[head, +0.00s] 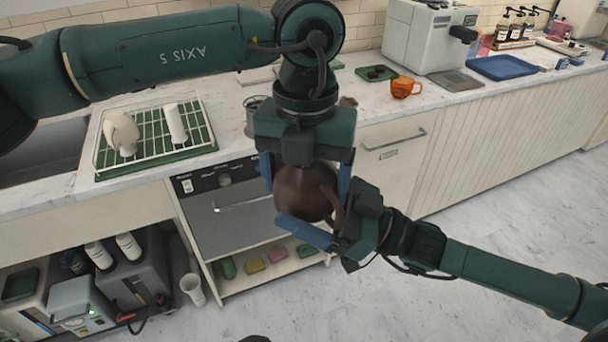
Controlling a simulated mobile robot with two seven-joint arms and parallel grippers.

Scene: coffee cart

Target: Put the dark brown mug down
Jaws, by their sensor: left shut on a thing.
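The dark brown mug (304,192) is in the air, in front of the undercounter machine in the picture. My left gripper (305,178) comes down from above with a blue finger on each side of the mug and is shut on it. The mug's handle is on its right side. My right gripper (325,228) reaches in from the right, close by the handle. One of its blue fingers crosses in front of the mug's lower part. Its other finger is mostly hidden, so I cannot tell its opening or whether it touches the mug.
A drying rack (200,148) with cups stands on the counter at left, beside the sink. An orange mug (404,87), a green tray (366,75), a white machine (425,38) and a blue tray (498,67) are along the counter to the right.

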